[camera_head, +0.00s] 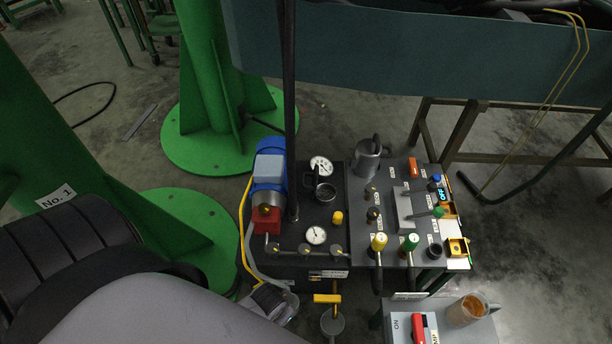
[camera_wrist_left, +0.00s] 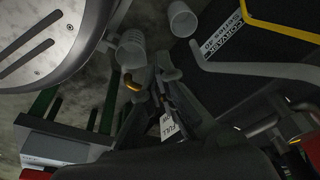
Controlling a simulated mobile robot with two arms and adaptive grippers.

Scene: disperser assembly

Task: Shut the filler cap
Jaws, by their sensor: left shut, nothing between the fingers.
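The filler is most likely the round metal-rimmed fitting (camera_head: 325,192) on the black top plate of the machine, between two white dial gauges. It is small and dark, and I cannot tell its cap apart from the neck or see how the cap sits. My right gripper is in neither view.
A blue motor (camera_head: 269,168) stands left of the fitting, beside a tall dark post (camera_head: 289,110). A control panel (camera_head: 405,190) with knobs and a grey jug (camera_head: 368,158) are to the right. A yellow-handled valve (camera_head: 327,298) sticks out in front. Green columns stand at left.

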